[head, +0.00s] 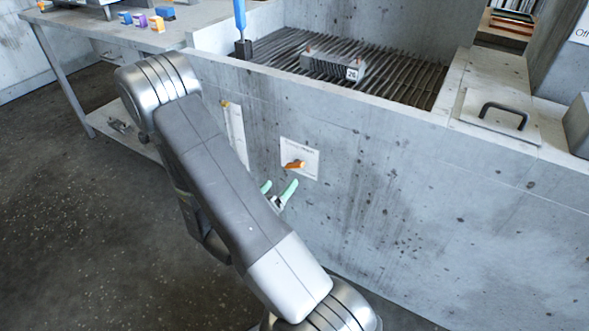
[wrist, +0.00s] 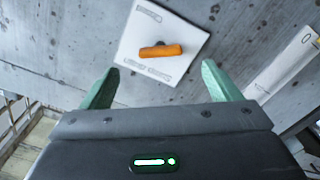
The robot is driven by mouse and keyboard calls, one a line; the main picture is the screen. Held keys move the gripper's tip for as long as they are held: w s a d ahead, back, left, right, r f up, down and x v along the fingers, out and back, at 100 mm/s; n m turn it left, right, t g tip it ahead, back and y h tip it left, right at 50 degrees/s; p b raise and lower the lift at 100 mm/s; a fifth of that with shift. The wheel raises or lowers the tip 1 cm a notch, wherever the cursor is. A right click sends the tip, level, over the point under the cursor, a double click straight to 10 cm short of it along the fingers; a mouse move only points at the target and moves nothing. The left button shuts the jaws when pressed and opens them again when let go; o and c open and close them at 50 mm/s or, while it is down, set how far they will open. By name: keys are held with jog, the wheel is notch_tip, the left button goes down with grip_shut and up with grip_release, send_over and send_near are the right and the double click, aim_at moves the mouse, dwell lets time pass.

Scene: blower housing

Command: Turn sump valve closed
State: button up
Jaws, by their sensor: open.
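The sump valve is an orange bar handle (head: 293,165) on a white plate (head: 312,158) fixed to the concrete wall. In the wrist view the orange handle (wrist: 160,51) lies nearly level across the plate (wrist: 152,75), with a dark hub behind it. The plate's lettering is too small to read. My gripper (head: 279,188) has green fingers and is just below the plate in the head view. In the wrist view my gripper (wrist: 158,78) is open and empty. Its fingertips point toward the handle and are apart from it.
A second white panel (head: 236,130) is on the wall left of the valve plate. Above is a grated basin with a grey block (head: 333,66) marked with a number. A workbench (head: 100,38) stands at the left. The wall right of the plate is bare.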

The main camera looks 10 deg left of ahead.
aim_at(295, 165)
jog(key=x, duration=0.9)
jog(key=shift+b, duration=0.4)
jog(key=c, duration=1)
jog(key=shift+f+b, duration=0.1)
jog(key=shift+b, duration=0.2)
jog(key=shift+a+f+m+b, duration=0.1)
jog(key=shift+f+m+b, duration=0.05)
jog(key=shift+m+b, duration=0.9)
jog(key=shift+a+m+b, duration=0.1)
jog(key=shift+m+b, duration=1.6)
jog(key=shift+m, duration=0.35)
